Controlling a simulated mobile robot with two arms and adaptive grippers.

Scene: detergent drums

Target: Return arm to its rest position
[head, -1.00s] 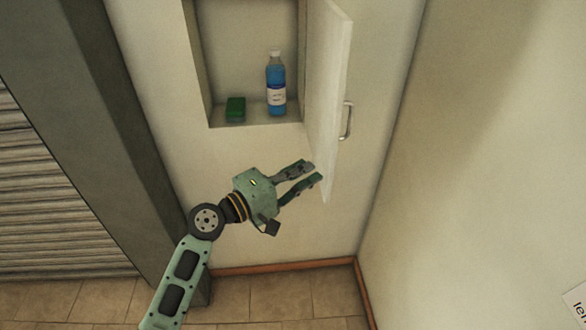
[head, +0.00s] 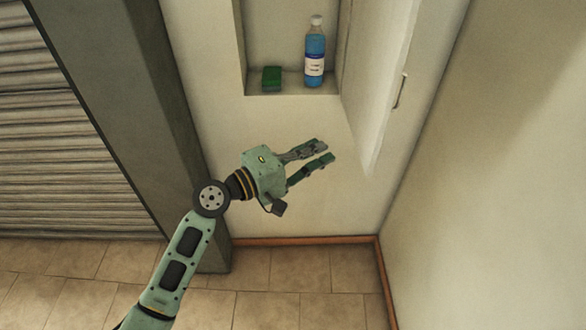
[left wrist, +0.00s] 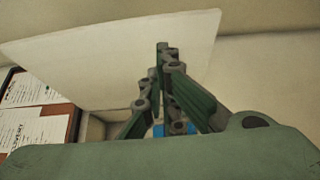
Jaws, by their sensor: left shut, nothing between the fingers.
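My left arm comes in from the bottom left of the head view. Its green left gripper (head: 327,151) is in front of the wall below the open cabinet, left of the door's lower corner. The fingers are shut and hold nothing. In the left wrist view the gripper (left wrist: 162,48) shows from behind, with the pale door panel beyond it. My right gripper is not in view.
The wall cabinet (head: 241,60) holds a blue bottle (head: 314,60) and a green sponge (head: 271,78). Its white door (head: 385,75) stands open on the right. A side wall (head: 500,180) is at right. Papers on a board (left wrist: 32,125) show in the wrist view.

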